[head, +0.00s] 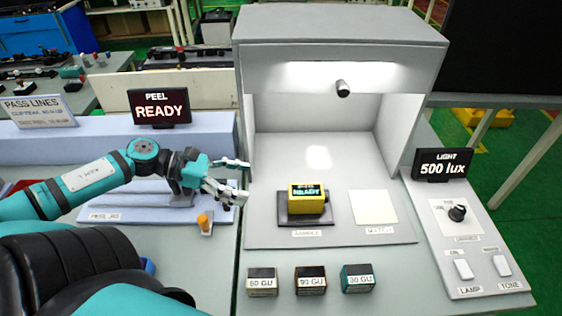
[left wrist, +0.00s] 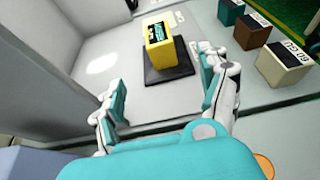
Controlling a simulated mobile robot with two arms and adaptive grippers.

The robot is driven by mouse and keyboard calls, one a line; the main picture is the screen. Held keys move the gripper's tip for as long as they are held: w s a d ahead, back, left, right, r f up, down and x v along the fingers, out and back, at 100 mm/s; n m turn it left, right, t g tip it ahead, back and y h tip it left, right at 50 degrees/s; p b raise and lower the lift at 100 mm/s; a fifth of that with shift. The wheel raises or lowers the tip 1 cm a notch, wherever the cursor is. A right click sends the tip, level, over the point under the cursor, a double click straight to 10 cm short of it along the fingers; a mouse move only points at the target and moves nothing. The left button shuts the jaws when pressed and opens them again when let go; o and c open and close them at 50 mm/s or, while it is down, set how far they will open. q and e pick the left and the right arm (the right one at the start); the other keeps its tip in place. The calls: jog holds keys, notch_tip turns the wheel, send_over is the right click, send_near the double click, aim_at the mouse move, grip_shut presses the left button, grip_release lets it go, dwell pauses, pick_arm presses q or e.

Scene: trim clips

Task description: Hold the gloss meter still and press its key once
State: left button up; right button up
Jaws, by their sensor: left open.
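The gloss meter (head: 308,200) is a yellow block with a dark screen on top, standing on a dark square plate (head: 291,219) inside the light booth. It also shows in the left wrist view (left wrist: 155,48), ahead of my fingers. The screen's text is too small to read surely, and I cannot make out the key. My left gripper (head: 243,178) is open and empty at the booth's left edge, to the left of the meter and apart from it. In the left wrist view my left gripper (left wrist: 162,92) has its teal-padded fingers spread. My right gripper is not in view.
Blocks marked 60 GU (head: 262,281), 90 GU (head: 310,280) and 30 GU (head: 357,279) stand in front of the booth. A pale square (head: 373,207) lies right of the meter. A small orange-topped piece (head: 205,222) is below my left gripper. Lamp controls (head: 457,213) are at right.

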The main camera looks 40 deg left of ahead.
pick_arm(q)
jog(key=b, duration=0.2)
send_near(301, 195)
jog(key=w+f, duration=0.1)
jog(key=w+d+f, duration=0.1)
jog(key=w+f, duration=0.1)
jog(key=shift+d+f, duration=0.1)
jog(key=shift+d, duration=0.1)
jog(key=p+x, duration=0.1)
jog(key=x, duration=0.6)
jog(key=shift+p, duration=0.4)
jog(key=shift+w+d+f, duration=0.3)
jog(key=shift+d, duration=0.25)
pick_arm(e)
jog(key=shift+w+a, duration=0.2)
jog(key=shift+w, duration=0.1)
pick_arm(q)
jog(key=shift+c, duration=0.3)
jog(key=c, duration=1.4)
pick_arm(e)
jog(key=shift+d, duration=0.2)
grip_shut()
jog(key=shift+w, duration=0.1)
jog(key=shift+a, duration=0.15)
